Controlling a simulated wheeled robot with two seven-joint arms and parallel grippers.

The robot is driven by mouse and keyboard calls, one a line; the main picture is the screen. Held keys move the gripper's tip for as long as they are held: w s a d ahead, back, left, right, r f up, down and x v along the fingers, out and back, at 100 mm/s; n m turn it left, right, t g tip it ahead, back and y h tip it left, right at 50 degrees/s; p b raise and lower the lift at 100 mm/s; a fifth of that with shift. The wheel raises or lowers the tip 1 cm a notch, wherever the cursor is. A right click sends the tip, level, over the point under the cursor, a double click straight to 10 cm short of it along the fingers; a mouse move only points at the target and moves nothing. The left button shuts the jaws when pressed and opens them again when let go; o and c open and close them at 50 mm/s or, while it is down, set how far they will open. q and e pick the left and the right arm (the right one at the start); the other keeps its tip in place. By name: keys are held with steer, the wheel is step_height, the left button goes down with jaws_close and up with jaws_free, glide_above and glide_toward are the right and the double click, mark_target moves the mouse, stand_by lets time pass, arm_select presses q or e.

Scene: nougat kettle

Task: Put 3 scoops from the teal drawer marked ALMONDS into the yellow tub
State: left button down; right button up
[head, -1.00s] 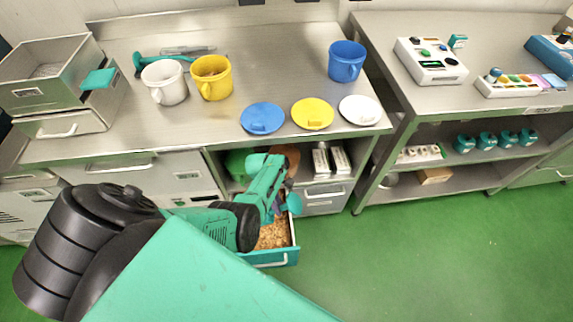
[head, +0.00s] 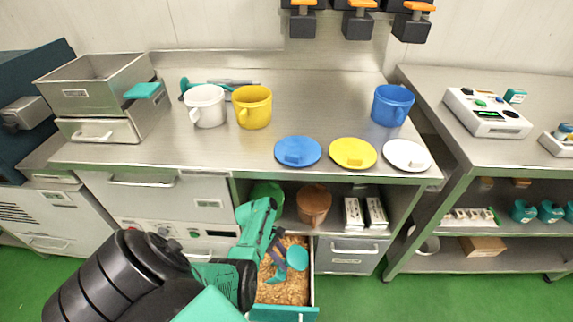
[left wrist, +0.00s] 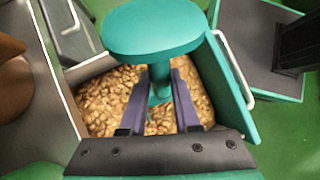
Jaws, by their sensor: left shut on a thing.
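An open drawer with a teal front (head: 283,314) is filled with tan-brown almonds (head: 287,291); its marking cannot be read. My left gripper (head: 277,262) is over the drawer, shut on the handle of a teal scoop (head: 298,258). In the left wrist view the scoop's rounded head (left wrist: 152,32) is beyond the fingertips and its handle is between the fingers, above the almonds (left wrist: 107,105). What the scoop carries cannot be seen. The yellow tub (head: 252,108) stands upright, without a lid, on the steel counter; its contents are hard to see. My right gripper is not in view.
A white tub (head: 207,107) stands left of the yellow tub, and a blue tub (head: 392,106) to the right. Blue (head: 297,151), yellow (head: 352,153) and white (head: 406,155) lids lie along the front edge. The counter (head: 315,105) between the tubs is clear.

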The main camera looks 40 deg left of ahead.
arm_select(q)
steer(key=shift+s+a+f+b, duration=0.1)
steer(key=shift+a+f+b, duration=0.1)
steer(key=shift+f+b, duration=0.35)
steer(key=shift+s+a+f+b, duration=0.15)
steer(key=shift+f+b, duration=0.2)
steer(key=shift+f, duration=0.25)
steer(key=f+y+b, duration=0.1)
steer(key=d+f+g+y, duration=0.1)
steer(key=shift+w+d+y+b, duration=0.2)
steer(key=shift+w+y+b, duration=0.1)
steer(key=shift+w+b, duration=0.05)
steer(key=w+d+f+n+g+y+b, duration=0.1)
steer(key=w+d+f+g+y+b, duration=0.15)
steer(key=d+g+y+b, duration=0.3)
steer(key=w+d+r+y+p, duration=0.2)
steer(key=d+r+y+p, duration=0.1)
steer(key=r, duration=0.7)
steer(key=shift+w+d+r+t+p, duration=0.25)
steer(key=shift+r+t+p, duration=0.1)
steer(key=shift+p, duration=0.4)
